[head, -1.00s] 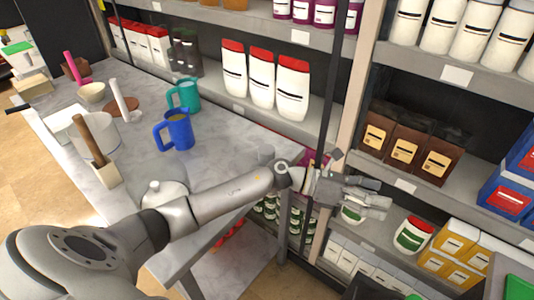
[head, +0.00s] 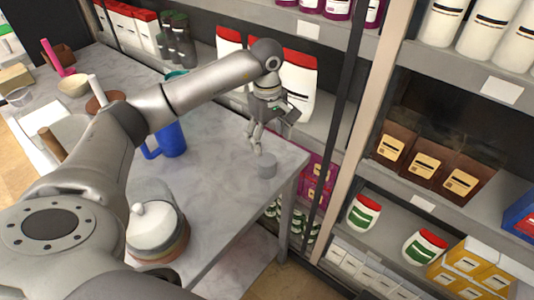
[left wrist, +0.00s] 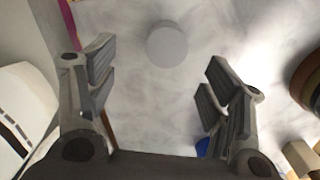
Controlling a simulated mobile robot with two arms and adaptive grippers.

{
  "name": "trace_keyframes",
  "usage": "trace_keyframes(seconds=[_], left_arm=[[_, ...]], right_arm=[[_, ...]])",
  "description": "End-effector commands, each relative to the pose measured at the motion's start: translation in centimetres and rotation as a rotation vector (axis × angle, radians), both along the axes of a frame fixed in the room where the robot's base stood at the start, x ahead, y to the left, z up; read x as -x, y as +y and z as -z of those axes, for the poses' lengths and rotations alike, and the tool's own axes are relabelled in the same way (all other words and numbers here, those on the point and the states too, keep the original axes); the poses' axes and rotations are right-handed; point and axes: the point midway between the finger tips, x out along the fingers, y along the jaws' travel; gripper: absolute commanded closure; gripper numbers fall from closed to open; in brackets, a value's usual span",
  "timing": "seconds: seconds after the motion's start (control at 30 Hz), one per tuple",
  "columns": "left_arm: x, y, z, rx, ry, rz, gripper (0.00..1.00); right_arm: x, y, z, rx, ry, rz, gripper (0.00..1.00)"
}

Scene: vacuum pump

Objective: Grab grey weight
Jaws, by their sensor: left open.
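The grey weight (head: 267,165) is a small plain cylinder standing on the marble table (head: 215,195) near its right corner. It also shows in the left wrist view (left wrist: 167,43), seen from above, centred beyond the fingertips. My left gripper (head: 268,135) points down just above and behind the weight in the head view. In the left wrist view the left gripper (left wrist: 160,85) has its fingers wide apart, with only bare marble between them. The fingers do not touch the weight. My right gripper is not in view.
A blue mug (head: 171,140) stands left of the weight, partly behind my arm. A lidded striped pot (head: 157,232) stands at the table's front. Shelves with white red-capped containers (head: 299,88) rise close behind the gripper. Marble around the weight is clear.

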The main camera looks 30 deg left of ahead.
Motion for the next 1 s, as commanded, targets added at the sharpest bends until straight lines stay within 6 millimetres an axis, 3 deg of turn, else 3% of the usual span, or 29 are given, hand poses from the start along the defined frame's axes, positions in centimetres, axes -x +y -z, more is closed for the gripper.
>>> trace_keyframes(seconds=[0.17, 0.3, 0.47, 0.77, 1.0], left_arm=[[0.3, 1.1, 1.4, -0.038, 0.018, 0.000, 0.27], [0.3, 1.1, 3.7, -0.036, 0.017, -0.002, 0.27], [0.2, 1.0, 5.1, -0.034, 0.013, -0.001, 0.27], [0.5, 0.8, 8.0, -0.032, 0.016, -0.002, 0.27], [0.4, 0.9, 10.4, -0.034, 0.011, -0.002, 0.27]], right_arm=[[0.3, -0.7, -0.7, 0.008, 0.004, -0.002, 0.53], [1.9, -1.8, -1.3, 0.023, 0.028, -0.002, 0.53], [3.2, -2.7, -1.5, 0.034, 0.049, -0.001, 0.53], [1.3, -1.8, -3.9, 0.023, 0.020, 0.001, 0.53], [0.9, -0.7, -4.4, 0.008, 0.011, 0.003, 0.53]])
